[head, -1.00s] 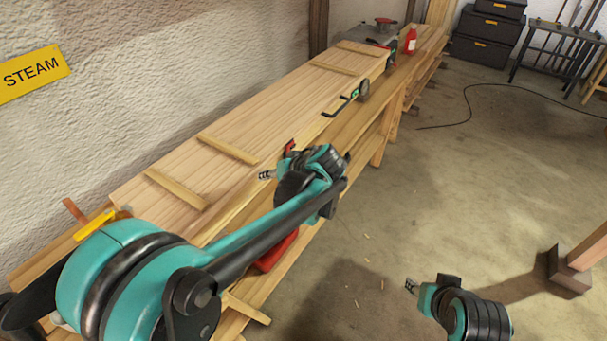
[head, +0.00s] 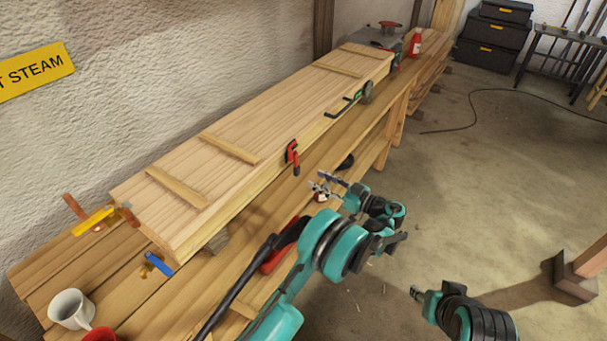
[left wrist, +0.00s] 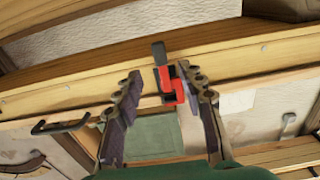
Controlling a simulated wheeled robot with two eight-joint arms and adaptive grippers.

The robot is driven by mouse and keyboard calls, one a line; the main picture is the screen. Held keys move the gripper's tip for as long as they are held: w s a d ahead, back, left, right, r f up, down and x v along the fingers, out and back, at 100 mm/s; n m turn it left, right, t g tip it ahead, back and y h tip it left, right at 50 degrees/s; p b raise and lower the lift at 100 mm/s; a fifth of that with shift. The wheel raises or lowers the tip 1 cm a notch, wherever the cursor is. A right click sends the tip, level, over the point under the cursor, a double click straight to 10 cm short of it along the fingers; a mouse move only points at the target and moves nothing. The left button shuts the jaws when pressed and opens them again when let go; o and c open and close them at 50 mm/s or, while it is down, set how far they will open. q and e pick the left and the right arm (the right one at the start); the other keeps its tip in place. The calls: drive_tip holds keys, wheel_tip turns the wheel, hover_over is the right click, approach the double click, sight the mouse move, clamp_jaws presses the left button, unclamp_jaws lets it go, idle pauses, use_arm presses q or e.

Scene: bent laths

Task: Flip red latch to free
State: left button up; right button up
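The red latch (head: 293,157) sits on the front upper edge of the long wooden box (head: 270,105), with a red part hanging down the front face. In the left wrist view the latch (left wrist: 168,82) shows a red body and a dark tip, between the finger lines. My left gripper (head: 322,186) is in front of the box, right of and slightly below the latch in the head view. Its fingers (left wrist: 160,80) are spread, with nothing visibly gripped; contact with the latch cannot be judged. My right gripper (head: 415,292) is low at the right, away from the box; its fingers are too small to read.
A black handle (head: 343,104) is farther along the box front. A red bottle (head: 415,43) stands at the far end. Floor on the right is mostly clear.

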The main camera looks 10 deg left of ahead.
sight(299, 171)
use_arm(q)
drive_tip(key=b+x, duration=0.1)
drive_tip(key=x, duration=0.4)
drive_tip(key=shift+w+a+f+b, duration=0.1)
drive_tip(key=shift+a+b, duration=0.2)
drive_tip(key=shift+a, duration=0.05)
drive_tip(key=shift+w+a, duration=0.25)
drive_tip(key=shift+a, duration=0.4)
clamp_jaws()
